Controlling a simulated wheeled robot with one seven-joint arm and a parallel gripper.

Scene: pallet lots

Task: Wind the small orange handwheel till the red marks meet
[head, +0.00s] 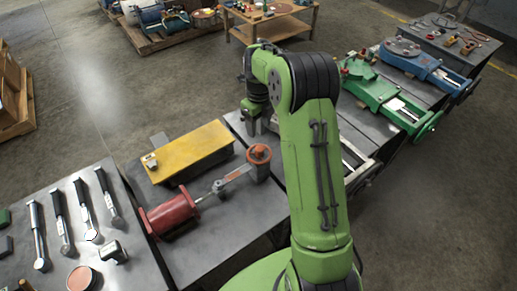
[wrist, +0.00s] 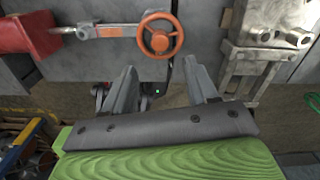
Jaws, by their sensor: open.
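The small orange handwheel (wrist: 160,36) shows in the wrist view as a spoked ring at the top middle. In the head view the handwheel (head: 258,153) sits on top of a grey post on the bench. A linkage with an orange section (wrist: 108,31) runs from beside it toward a red block (wrist: 30,30). My gripper (wrist: 165,82) is open and empty, its two fingers below the wheel in the wrist view and apart from it. I cannot make out the red marks.
A yellow box (head: 190,152) lies behind the red cylinder (head: 170,214) on the same bench. A grey metal fixture (wrist: 264,45) stands right of the wheel. A green machine (head: 375,88) and a blue one (head: 412,60) stand at right.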

